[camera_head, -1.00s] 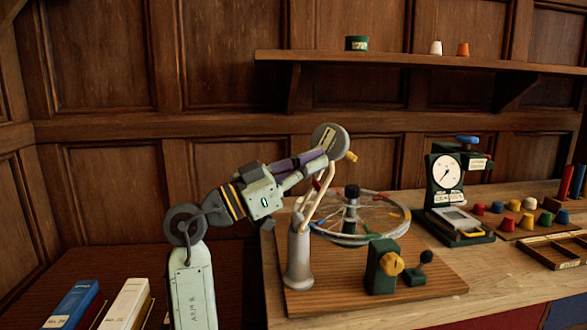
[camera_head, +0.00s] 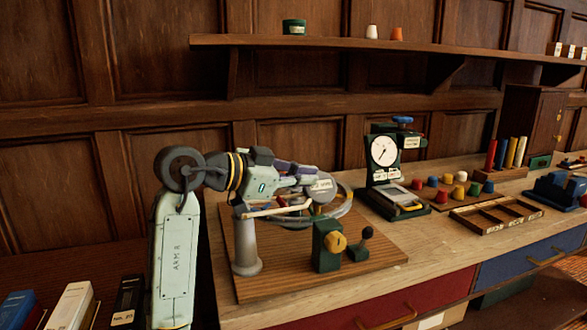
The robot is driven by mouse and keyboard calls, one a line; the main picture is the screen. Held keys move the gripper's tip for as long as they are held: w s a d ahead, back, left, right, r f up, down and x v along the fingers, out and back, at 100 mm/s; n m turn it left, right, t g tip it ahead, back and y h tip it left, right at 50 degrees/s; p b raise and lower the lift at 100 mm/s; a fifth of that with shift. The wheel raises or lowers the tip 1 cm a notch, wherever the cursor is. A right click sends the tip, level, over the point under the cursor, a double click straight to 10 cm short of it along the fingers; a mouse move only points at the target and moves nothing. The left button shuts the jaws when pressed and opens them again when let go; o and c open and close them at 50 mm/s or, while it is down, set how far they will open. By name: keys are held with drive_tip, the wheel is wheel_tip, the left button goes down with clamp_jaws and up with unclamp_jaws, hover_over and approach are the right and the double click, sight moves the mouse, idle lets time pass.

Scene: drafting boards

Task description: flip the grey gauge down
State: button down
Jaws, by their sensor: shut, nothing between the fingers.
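The grey gauge (camera_head: 322,190) is a round disc with a pale label, on pale hinged rods (camera_head: 275,211) from a grey post (camera_head: 246,246). The rods lie nearly level, and the gauge is low over the right part of the spoked wheel (camera_head: 347,207). Whether it rests on the wheel is hidden. My gripper (camera_head: 304,172) is shut and empty, with its fingers over the gauge's upper left side. I cannot tell whether they touch it.
A green block with a yellow knob (camera_head: 337,243) and a black-knobbed lever (camera_head: 361,246) stand in front of the wheel on the wooden board (camera_head: 285,282). A dial instrument (camera_head: 384,152), coloured pegs (camera_head: 446,184) and a wooden tray (camera_head: 505,213) stand to the right.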

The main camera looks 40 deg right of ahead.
drive_tip(key=shift+s+d+f+y, duration=0.1)
drive_tip(key=shift+d+f+y, duration=0.15)
drive_tip(key=shift+f, duration=0.25)
drive_tip(key=shift+d+f+y, duration=0.15)
drive_tip(key=shift+f+y, duration=0.15)
drive_tip(key=shift+f, duration=0.25)
drive_tip(key=shift+s+d+f+y, duration=0.1)
drive_tip(key=shift+d+f+y, duration=0.15)
drive_tip(key=shift+f, duration=0.25)
drive_tip(key=shift+w, duration=0.1)
